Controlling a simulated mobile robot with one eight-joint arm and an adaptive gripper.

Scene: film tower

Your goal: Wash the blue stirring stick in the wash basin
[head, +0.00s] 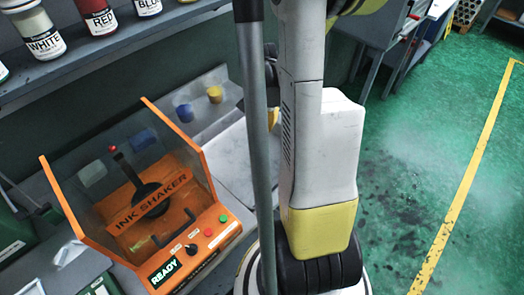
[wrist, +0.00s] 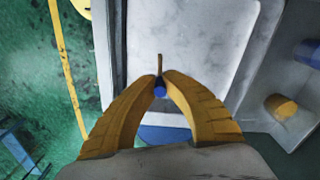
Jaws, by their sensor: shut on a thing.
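In the wrist view my gripper (wrist: 160,80) has its two yellow fingers closed on the blue stirring stick (wrist: 160,90). The stick's blue end faces the camera, and a thin brown shaft (wrist: 160,62) extends beyond the fingertips. Below and beyond the fingers is a broad pale surface with a raised rim (wrist: 262,40). I cannot tell for sure whether it is the wash basin, or whether the stick touches it. In the head view my arm hides the gripper and the stick.
A blue cup (wrist: 308,53) and a yellow cup (wrist: 281,107) stand right of the pale surface. An orange ink shaker (head: 150,205) sits on the bench. A shelf (head: 100,60) holds labelled bottles. Green floor with a yellow line (head: 465,185) is open at right.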

